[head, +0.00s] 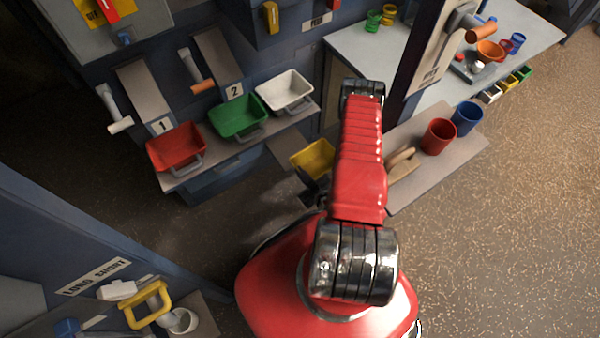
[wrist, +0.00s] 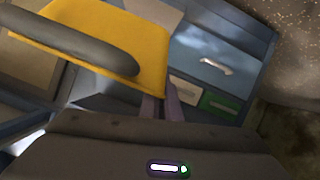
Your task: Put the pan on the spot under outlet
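A yellow pan (head: 313,158) is beside my red arm in the head view, right of the shelf. In the wrist view the yellow pan (wrist: 140,40) fills the upper left, close to the camera, with a dark grey bar across it. My gripper (wrist: 161,104) shows two fingers close together. Their tips are hidden behind the pan, so I cannot tell whether they grip it. A red pan (head: 176,145) sits on the shelf under chute 1, and a green pan (head: 238,115) under chute 2. A white pan (head: 286,90) stands right of the green one.
Chute 1 (head: 143,90) and chute 2 (head: 215,58) slope down to the shelf (head: 226,148). A low bench at right holds a red cup (head: 438,136) and a blue cup (head: 466,118). A dark post (head: 415,55) stands behind my arm. Floor is open at right.

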